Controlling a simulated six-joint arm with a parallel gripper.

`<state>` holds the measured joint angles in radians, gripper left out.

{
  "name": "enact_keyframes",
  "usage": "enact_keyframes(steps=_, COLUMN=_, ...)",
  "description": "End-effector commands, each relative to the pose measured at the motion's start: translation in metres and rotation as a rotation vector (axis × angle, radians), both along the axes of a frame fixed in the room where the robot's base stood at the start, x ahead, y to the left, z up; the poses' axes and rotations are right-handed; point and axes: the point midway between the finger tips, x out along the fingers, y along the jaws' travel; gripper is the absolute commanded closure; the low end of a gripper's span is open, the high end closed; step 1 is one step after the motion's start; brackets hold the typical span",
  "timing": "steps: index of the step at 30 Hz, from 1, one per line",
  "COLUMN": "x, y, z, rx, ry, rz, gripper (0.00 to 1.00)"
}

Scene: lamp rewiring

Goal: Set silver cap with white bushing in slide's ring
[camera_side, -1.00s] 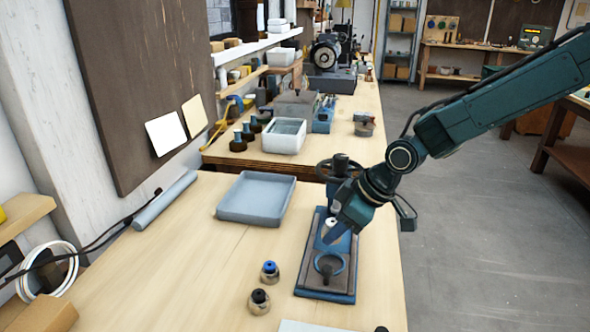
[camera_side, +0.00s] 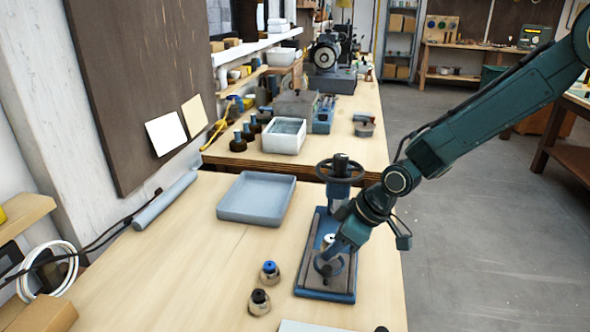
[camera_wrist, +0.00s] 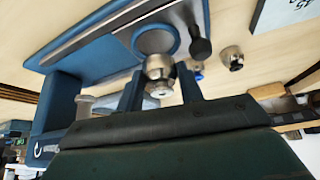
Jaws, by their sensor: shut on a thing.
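My gripper (camera_side: 330,257) is shut on the silver cap with white bushing (camera_side: 328,240), whose pale top shows in the side view. The held cap also appears between my blue fingers in the wrist view (camera_wrist: 158,68). It is at the blue ring (camera_side: 316,265) on the near end of the slide (camera_side: 325,294). In the wrist view the ring (camera_wrist: 172,30) is right beyond the cap. My fingers hide much of the cap and ring in the side view, so I cannot tell whether the cap is seated or just above.
A blue-topped cap (camera_side: 270,273) and a black-topped cap (camera_side: 259,302) stand on the bench left of the slide. A press with a handwheel (camera_side: 340,168) rises at the slide's far end. An empty grey tray (camera_side: 256,217) lies left. The bench between is clear.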

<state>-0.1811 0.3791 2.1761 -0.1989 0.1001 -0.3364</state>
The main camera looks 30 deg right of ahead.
Motion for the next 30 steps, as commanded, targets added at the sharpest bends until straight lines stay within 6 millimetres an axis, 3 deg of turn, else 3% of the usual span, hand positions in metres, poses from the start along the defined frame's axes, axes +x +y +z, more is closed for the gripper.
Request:
enact_keyframes(steps=18, x=0.000, y=0.000, z=-0.024, rx=0.000, ry=-0.001, rz=0.001, gripper=0.89)
enact_keyframes(steps=30, x=0.000, y=0.000, z=-0.027, rx=-0.001, ry=-0.002, rz=0.000, gripper=0.89)
